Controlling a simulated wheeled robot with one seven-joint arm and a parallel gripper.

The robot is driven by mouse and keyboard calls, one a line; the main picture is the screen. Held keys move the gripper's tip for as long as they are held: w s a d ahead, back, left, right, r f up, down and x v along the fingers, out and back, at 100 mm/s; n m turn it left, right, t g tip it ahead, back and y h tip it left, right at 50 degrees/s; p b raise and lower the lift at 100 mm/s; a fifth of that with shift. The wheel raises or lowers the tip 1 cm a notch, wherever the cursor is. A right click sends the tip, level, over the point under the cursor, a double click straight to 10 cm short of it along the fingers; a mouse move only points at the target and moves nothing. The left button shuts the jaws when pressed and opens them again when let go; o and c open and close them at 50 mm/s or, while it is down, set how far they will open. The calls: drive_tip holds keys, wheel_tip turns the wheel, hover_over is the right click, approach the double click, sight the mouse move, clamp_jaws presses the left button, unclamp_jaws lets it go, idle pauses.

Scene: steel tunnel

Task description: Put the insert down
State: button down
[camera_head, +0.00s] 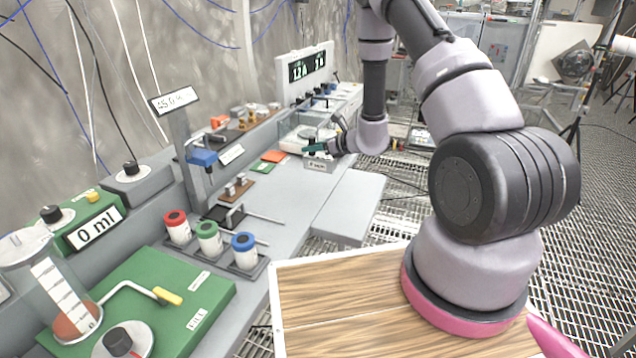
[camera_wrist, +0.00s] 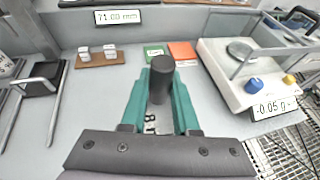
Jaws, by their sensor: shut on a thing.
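The insert, a dark upright cylinder (camera_wrist: 162,84), stands between the teal fingers of my gripper (camera_wrist: 163,100) in the wrist view. The fingers are shut on it from both sides, and its rounded top rises between them. Its lower end is hidden by the fingers, so I cannot tell whether it touches the grey bench. In the head view my gripper (camera_head: 317,148) is small, at the far part of the bench in front of the scale. A green pad (camera_wrist: 153,53) and an orange pad (camera_wrist: 182,52) lie just beyond the insert.
The scale (camera_wrist: 232,78), reading -0.05 g, stands close on the right. A brown block with white pegs (camera_wrist: 97,58) and a black holder with metal rods (camera_wrist: 38,82) are on the left. Grey bench (camera_wrist: 90,105) is clear left of my gripper. A 71.00 mm display (camera_wrist: 118,17) is behind.

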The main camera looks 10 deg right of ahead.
wheel_tip(320, 180, down, 8)
drive_tip(key=shift+f, duration=0.2)
idle(0.3)
drive_tip(key=shift+f, duration=0.15)
drive_tip(key=c, duration=0.7)
unclamp_jaws()
drive_tip(key=shift+s, duration=0.1)
drive_tip(key=shift+o, duration=0.2)
